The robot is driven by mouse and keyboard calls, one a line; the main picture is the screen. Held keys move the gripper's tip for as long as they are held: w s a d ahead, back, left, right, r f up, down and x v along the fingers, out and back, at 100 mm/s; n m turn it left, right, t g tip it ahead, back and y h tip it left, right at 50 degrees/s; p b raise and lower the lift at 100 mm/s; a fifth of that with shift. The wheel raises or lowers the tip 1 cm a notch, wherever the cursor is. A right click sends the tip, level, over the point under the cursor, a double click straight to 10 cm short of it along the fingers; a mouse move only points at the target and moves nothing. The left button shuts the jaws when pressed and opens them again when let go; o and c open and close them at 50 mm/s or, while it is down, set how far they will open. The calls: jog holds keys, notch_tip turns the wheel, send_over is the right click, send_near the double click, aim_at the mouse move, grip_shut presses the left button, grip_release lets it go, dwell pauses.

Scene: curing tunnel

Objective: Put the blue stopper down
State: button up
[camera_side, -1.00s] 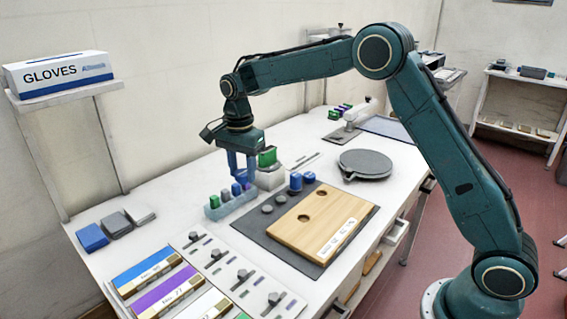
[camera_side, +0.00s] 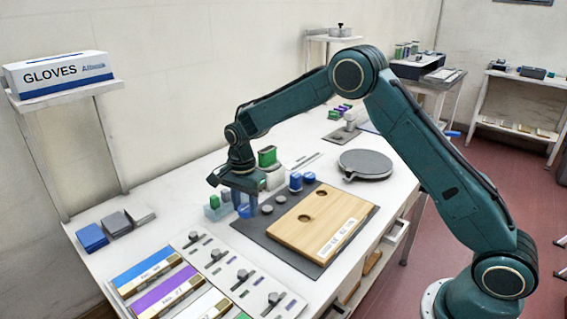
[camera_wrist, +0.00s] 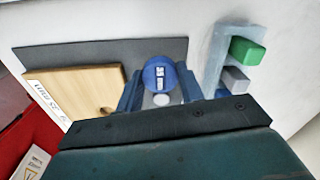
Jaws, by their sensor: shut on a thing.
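My gripper (camera_side: 244,204) is low over the left part of the dark mat (camera_side: 262,244), beside the stopper rack. It is shut on the blue stopper (camera_wrist: 160,73), whose round top with a white label shows between the fingers in the wrist view. In the side view the blue stopper (camera_side: 244,212) shows just below the fingers, close to the mat; whether it touches the mat I cannot tell. The pale blue rack (camera_side: 212,214) stands just left of the gripper, holding a green stopper (camera_side: 214,202) and a grey one (camera_wrist: 235,79). My gripper hides part of the rack.
A wooden board (camera_side: 318,222) with holes lies on the mat to the right. Grey discs (camera_side: 267,209) lie between it and the gripper. Two blue pieces (camera_side: 296,182) stand behind the board. A control panel (camera_side: 240,270) is in front.

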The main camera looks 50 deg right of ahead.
aim_at(245, 208)
jog(key=shift+f, duration=1.6)
jog(key=shift+f, duration=0.15)
jog(key=o, duration=0.9)
jog(key=shift+o, duration=0.2)
notch_tip(245, 208, up, 12)
jog(key=shift+f, duration=0.1)
jog(key=shift+r, duration=0.3)
jog(key=shift+s, duration=0.1)
